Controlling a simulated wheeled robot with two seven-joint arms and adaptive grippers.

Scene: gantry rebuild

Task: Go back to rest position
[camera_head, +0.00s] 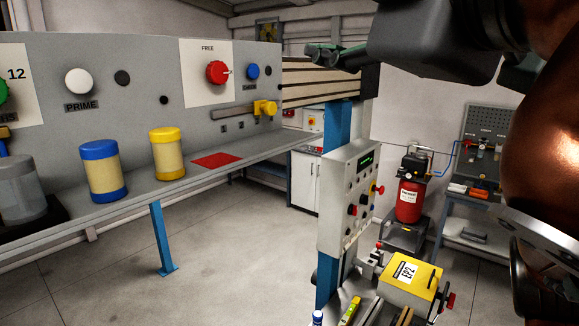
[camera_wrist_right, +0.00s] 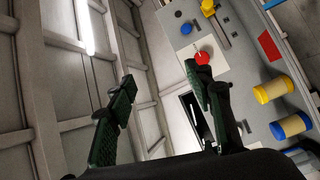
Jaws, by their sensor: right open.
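My right gripper (camera_head: 330,55) is raised high in the head view, its arm coming in from the upper right. Its dark green fingers show in front of the upper end of a slatted beam. In the right wrist view my right gripper (camera_wrist_right: 158,80) has its two fingers wide apart, with nothing between them. The wall and the tilted panel show behind them. My left gripper is not in view.
A grey panel (camera_head: 135,75) with knobs stands over a shelf (camera_head: 100,213) with several canisters and a red square (camera_head: 215,160). A control box (camera_head: 348,190), a yellow box (camera_head: 412,280) and a red tank (camera_head: 410,200) stand right of centre. The floor between is clear.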

